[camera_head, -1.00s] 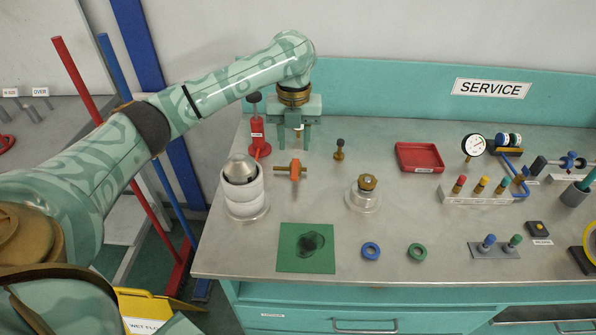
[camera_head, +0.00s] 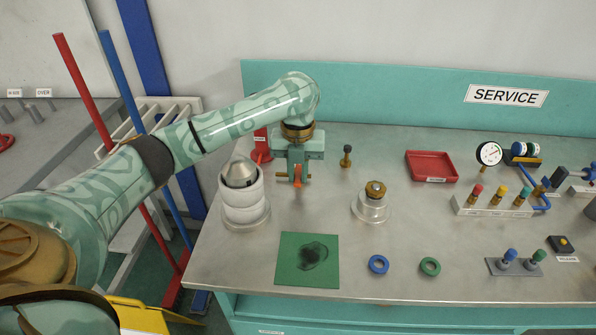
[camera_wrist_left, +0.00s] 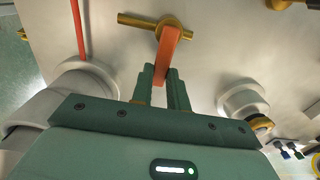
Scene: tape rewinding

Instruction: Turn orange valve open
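The orange valve (camera_head: 298,177) is on a brass pipe piece at the back left of the bench. My left gripper (camera_head: 298,172) is over it, pointing down, and partly hides it. In the left wrist view, the valve's orange lever (camera_wrist_left: 168,52) extends from the brass pipe (camera_wrist_left: 140,22) down between my two fingers. The fingers (camera_wrist_left: 163,85) are close on both sides of the lever and look shut on it. My right gripper is not in view.
A white stacked cylinder with a grey cone (camera_head: 243,200) stands left of the valve, and a red stand (camera_head: 261,146) behind it. A brass-topped fitting (camera_head: 371,203), a small knob (camera_head: 346,156) and a red tray (camera_head: 431,166) are to the right. A green mat (camera_head: 290,278) lies in front.

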